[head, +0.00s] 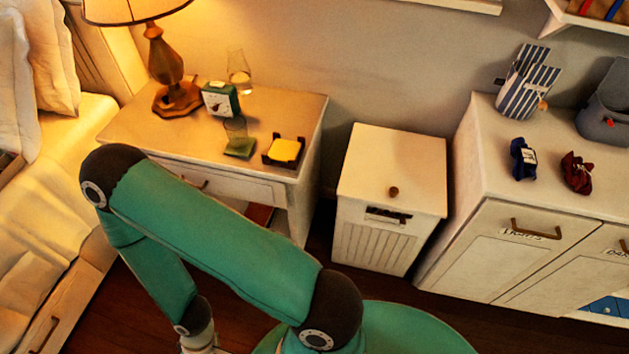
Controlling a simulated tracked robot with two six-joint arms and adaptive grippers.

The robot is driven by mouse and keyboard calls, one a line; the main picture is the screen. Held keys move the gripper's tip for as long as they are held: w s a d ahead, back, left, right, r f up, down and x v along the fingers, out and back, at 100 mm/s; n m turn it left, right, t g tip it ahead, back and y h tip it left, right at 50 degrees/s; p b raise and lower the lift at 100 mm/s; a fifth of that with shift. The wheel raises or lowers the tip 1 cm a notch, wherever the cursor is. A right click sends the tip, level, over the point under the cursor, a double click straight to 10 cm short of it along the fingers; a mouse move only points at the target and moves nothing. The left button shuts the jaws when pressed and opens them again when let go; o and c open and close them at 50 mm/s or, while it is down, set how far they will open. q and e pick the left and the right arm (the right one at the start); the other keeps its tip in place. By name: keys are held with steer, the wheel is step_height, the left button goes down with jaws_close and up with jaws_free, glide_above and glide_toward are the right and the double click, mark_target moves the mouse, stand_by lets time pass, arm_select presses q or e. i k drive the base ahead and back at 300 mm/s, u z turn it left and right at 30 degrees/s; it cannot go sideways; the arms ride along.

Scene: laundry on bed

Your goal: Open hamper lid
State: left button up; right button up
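The hamper (372,240) is a white box with a slatted front, standing on the floor between the nightstand and the dresser. Its flat lid (365,165) lies shut on top, with a small brown knob (393,191) near the front edge. A dark label or handle shows on the front just below the lid. One green arm of mine crosses the lower left and bends down to a pale wrist part at the bottom edge, well left of the hamper. No gripper fingers show, and my other arm's gripper is not seen.
The nightstand (260,105) left of the hamper holds a lamp (166,65), a green clock (220,99), a glass and a yellow notepad tray (284,150). The dresser (500,180) on the right carries a striped bag (527,88) and small bundles. Space above the lid is clear.

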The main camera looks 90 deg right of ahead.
mark_target(406, 171)
steer(key=u, duration=0.5)
steer(key=i, duration=0.3)
steer(key=z, duration=2.55)
steer(key=i, duration=0.15)
steer(key=z, duration=1.3)
steer(key=k, duration=0.35)
steer(key=z, duration=0.4)
steer(key=i, duration=1.4)
steer(key=u, duration=0.4)
